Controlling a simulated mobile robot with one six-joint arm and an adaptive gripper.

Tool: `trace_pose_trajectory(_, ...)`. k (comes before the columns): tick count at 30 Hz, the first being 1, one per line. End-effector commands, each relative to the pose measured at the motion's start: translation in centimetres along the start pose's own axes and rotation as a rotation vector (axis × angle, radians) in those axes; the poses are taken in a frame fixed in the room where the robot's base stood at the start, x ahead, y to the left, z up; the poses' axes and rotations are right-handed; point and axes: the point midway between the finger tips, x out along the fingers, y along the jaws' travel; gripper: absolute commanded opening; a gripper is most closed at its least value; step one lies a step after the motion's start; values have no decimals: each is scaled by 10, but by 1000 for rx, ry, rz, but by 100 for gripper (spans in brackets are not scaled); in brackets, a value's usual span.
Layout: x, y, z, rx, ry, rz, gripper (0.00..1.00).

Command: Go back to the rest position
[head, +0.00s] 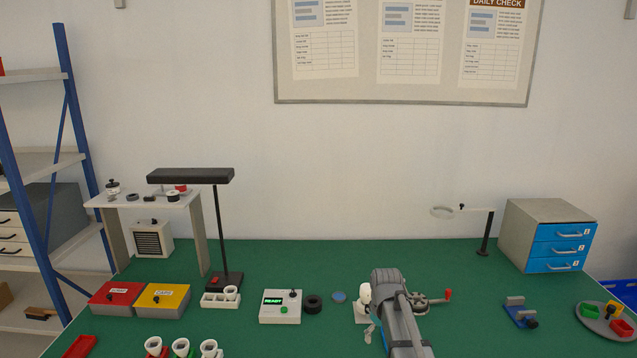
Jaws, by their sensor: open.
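My grey arm (400,313) reaches up over the front middle of the green table (330,250). Its links hide part of the table behind them. My gripper cannot be made out; the arm seems to cover it. A white rounded thing (362,297) stands just left of the arm, partly hidden. A small pale grey piece (369,333) shows below it; I cannot tell what it belongs to. Nothing can be seen held.
A tester box (280,307) with a green display stands left of the arm, beside a black ring (313,304). A black lamp (217,230), red box (115,297) and yellow box (163,298) are left. A magnifier stand (484,240) and blue-drawer cabinet (550,235) stand right.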

Motion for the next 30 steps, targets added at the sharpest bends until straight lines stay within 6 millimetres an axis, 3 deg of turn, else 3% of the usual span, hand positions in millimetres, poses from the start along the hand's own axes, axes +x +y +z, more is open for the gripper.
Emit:
trace_pose_trajectory(1, 12, -14, 26, 47, 0, 0, 100)
trace_pose_trajectory(3, 20, -26, 49, 120, 0, 0, 100)
trace_pose_trajectory(12, 46, -68, 127, 384, 0, 0, 100)
trace_pose_trajectory(18, 51, -78, 146, 460, 0, 0, 100)
trace_pose_trajectory(30, 50, -78, 146, 467, 0, 0, 100)
